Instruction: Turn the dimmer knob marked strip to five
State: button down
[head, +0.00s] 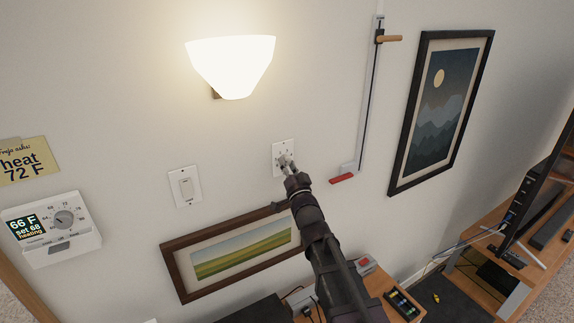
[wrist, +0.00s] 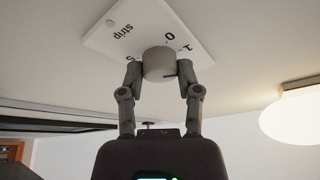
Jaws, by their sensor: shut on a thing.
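The dimmer plate (head: 278,149) is a white square on the wall, right of and below the lamp. In the wrist view the plate (wrist: 108,42) appears rotated and reads "strip", with a 0, another numeral to its right and a partly hidden 5 at left. The round grey dimmer knob (wrist: 158,62) stands out from the plate. My gripper (wrist: 160,76) is shut on the knob, one finger on each side. In the head view my gripper (head: 285,164) covers most of the knob. A small dark line shows at the knob's lower right; I cannot tell its setting.
A wall lamp (head: 231,65) glows above. A light switch (head: 186,187) and a thermostat (head: 50,229) are to the left. A landscape picture (head: 235,253) hangs below the plate.

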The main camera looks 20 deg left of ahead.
jog(key=shift+c, duration=1.5)
grip_release()
jog(key=shift+w, duration=0.1)
jog(key=shift+f+n, duration=0.1)
jog(key=shift+n, duration=0.5)
jog(key=shift+n+g+y+b, duration=0.45)
jog(key=shift+n+y, duration=0.45)
jog(key=shift+n, duration=0.7)
jog(key=n+g+y, duration=0.1)
jog(key=n, duration=0.2)
jog(key=n+g+y, duration=0.1)
jog(key=n, duration=0.2)
jog(key=shift+w+d+n+g, duration=0.1)
jog(key=shift+n+g, duration=0.15)
jog(key=shift+n, duration=0.05)
jog(key=f+b+v, duration=0.1)
jog(key=b+v, duration=0.5)
jog(key=v, duration=0.8)
jog(key=s+d+f+g+h+b, duration=0.1)
jog(key=f+g, duration=0.3)
jog(key=f, duration=0.5)
jog(key=s+d+f+g+h+b, duration=0.2)
jog(key=d+f+g+b, duration=0.2)
jog(key=f, duration=0.5)
jog(key=shift+s+f+g+h, duration=0.2)
jog(key=shift+s+g+h, duration=0.15)
jog(key=shift+g, duration=0.25)
